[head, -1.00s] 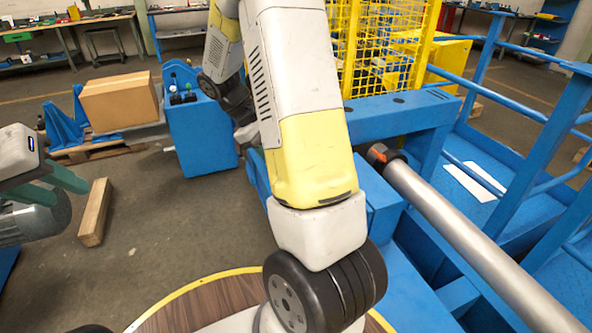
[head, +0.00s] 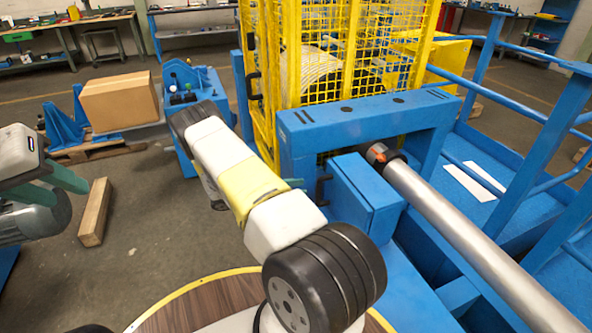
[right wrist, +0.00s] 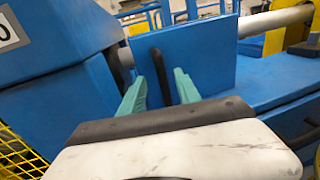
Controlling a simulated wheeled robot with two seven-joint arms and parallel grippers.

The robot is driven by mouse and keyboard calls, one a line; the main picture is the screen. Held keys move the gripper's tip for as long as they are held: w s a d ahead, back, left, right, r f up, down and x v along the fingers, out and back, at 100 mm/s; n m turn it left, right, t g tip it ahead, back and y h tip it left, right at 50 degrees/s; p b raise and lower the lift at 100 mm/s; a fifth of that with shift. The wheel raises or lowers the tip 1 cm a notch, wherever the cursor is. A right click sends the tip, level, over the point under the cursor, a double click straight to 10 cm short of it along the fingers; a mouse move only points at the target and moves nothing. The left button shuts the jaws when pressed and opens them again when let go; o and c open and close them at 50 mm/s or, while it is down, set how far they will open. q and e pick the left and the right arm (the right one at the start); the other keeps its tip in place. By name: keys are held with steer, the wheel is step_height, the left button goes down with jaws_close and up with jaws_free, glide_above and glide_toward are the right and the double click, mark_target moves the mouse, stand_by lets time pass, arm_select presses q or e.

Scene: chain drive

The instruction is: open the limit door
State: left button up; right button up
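The limit door appears to be the blue panel (head: 347,206) on the blue box beside the steel shaft, with a black bar handle (head: 322,189). In the right wrist view the blue panel (right wrist: 205,55) faces me and its black handle (right wrist: 160,72) stands between my fingertips. My right gripper (right wrist: 161,86) is open, one teal finger on each side of the handle, with gaps showing. In the head view only a teal fingertip of my right gripper (head: 293,183) shows beside the handle; my arm hides the rest. My left gripper (head: 58,188) looks open and empty at the left edge.
A yellow mesh cage (head: 345,60) stands behind the blue frame (head: 370,118). A long steel shaft (head: 460,225) runs to the lower right. Blue railings (head: 545,200) stand at the right. A cardboard box (head: 120,99) and a wooden beam (head: 94,212) are at the left.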

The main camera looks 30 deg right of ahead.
mark_target(319, 185)
steer(key=x, duration=0.7)
steer(key=shift+d, duration=0.25)
steer(key=shift+f, duration=0.1)
jaws_close()
stand_by(1.0)
